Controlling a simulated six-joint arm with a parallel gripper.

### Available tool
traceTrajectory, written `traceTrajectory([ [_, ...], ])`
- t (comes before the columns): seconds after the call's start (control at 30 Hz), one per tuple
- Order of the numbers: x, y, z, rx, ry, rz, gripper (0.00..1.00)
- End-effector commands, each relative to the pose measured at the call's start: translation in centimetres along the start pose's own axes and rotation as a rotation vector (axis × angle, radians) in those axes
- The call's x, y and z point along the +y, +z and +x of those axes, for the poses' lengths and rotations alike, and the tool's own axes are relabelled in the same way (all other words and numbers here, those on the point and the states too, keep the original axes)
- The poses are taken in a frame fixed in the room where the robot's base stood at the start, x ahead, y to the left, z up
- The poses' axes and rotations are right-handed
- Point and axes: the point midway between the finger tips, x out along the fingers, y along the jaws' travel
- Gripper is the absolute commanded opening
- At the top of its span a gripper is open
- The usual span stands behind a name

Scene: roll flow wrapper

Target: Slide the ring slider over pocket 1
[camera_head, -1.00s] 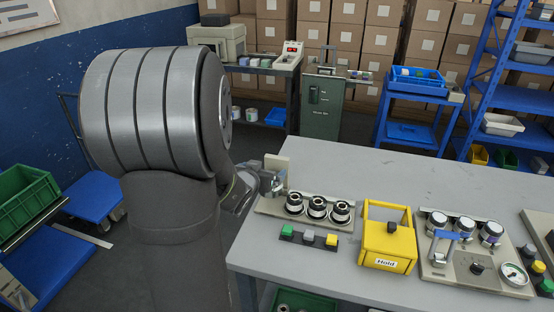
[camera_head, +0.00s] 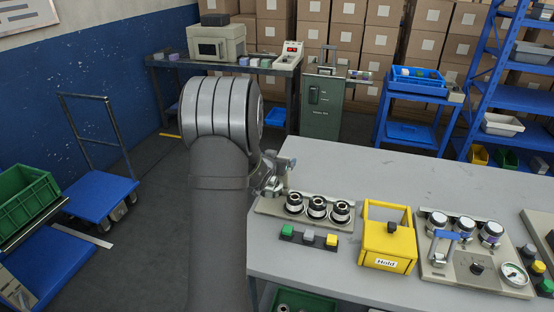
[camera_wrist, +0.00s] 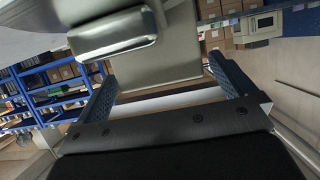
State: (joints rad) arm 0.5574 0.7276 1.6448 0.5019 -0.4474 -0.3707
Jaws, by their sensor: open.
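A beige fixture (camera_head: 268,206) sits at the table's left end. It carries three dark round pockets with pale rings, at left (camera_head: 294,203), middle (camera_head: 317,206) and right (camera_head: 341,211). I cannot tell which is pocket 1, nor make out the ring slider for sure. My gripper (camera_head: 284,163) is just behind and above the fixture's left end, apart from the three pockets. In the wrist view my gripper (camera_wrist: 168,82) has its two blue-grey fingers wide apart with nothing between them. A shiny metal block (camera_wrist: 115,35) on a beige plate (camera_wrist: 165,55) shows beyond the fingers.
Green, grey and yellow buttons (camera_head: 309,238) lie in front of the fixture. A yellow box (camera_head: 388,243) labelled Hold stands to its right, then a panel (camera_head: 477,262) with a blue-handled clamp and gauge. The grey table (camera_head: 400,175) behind is clear.

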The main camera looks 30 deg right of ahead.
Motion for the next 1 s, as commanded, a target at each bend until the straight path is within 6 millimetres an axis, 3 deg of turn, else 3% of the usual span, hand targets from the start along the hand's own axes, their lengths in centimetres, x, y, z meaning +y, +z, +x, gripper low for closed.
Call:
traceTrajectory([
  [0.2, 0.0, 0.0, 1.2, 0.0, 0.0, 0.0, 1.0],
  [0.47, 0.0, 0.0, 1.2, 0.0, 0.0, 0.0, 0.98],
  [0.77, 0.0, 0.0, 1.2, 0.0, 0.0, 0.0, 0.41],
  [0.87, 0.2, 0.0, 1.2, 0.0, 0.001, 0.0, 0.41],
  [1.0, 2.1, -0.1, 1.2, 0.001, 0.003, -0.001, 0.41],
])
